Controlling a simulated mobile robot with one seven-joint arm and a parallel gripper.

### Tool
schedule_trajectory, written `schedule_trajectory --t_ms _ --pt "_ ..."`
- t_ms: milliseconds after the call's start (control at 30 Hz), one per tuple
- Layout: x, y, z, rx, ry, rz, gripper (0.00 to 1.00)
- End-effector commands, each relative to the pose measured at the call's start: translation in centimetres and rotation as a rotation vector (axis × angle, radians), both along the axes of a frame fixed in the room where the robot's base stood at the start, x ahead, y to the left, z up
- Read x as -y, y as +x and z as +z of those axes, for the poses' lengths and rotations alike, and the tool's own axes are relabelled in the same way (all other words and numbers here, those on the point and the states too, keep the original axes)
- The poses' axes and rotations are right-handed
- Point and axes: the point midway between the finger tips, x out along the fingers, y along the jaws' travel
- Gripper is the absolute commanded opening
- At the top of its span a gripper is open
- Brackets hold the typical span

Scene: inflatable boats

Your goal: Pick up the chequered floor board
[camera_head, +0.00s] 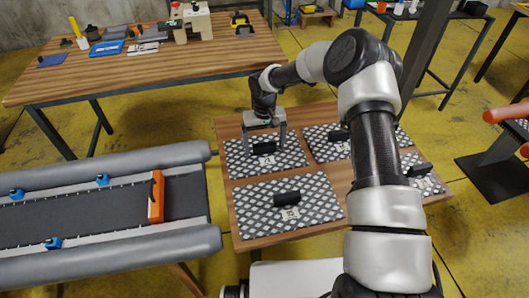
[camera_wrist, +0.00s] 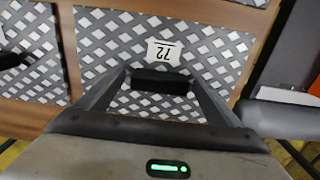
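Several grey-and-white chequered floor boards lie flat on a low wooden table (camera_head: 228,128), each with a black handle and a white number label. My gripper (camera_head: 265,150) is over the far left board (camera_head: 236,162), pointing down. Its fingers stand on either side of that board's black handle (camera_head: 264,148), with small gaps visible. In the wrist view the open fingers (camera_wrist: 160,76) flank the handle (camera_wrist: 160,82), and the board (camera_wrist: 110,35) shows a label reading 72 upside down (camera_wrist: 165,54). Whether the fingertips touch the board, I cannot tell.
A near left board (camera_head: 250,208) and a far right board (camera_head: 325,150) lie beside it; my arm partly hides the right side. A grey inflatable boat (camera_head: 100,246) with an orange part (camera_head: 156,197) lies to the left. A workbench (camera_head: 135,68) with tools stands behind.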

Motion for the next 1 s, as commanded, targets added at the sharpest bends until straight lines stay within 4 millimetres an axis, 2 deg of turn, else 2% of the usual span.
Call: schedule_trajectory --t_ms 33,67,333,567,667,1000 --pt "0.0 0.0 0.0 0.000 0.000 0.000 0.81" --pt "0.0 0.0 0.0 0.000 0.000 0.000 0.76" --pt "0.0 0.0 0.0 0.000 -0.001 0.000 0.30" --pt "0.0 0.1 0.2 0.002 -0.001 0.000 0.28" --pt "0.0 0.1 0.9 0.004 -0.001 0.000 0.28" --pt "0.0 0.1 7.2 0.004 -0.002 0.001 0.28"
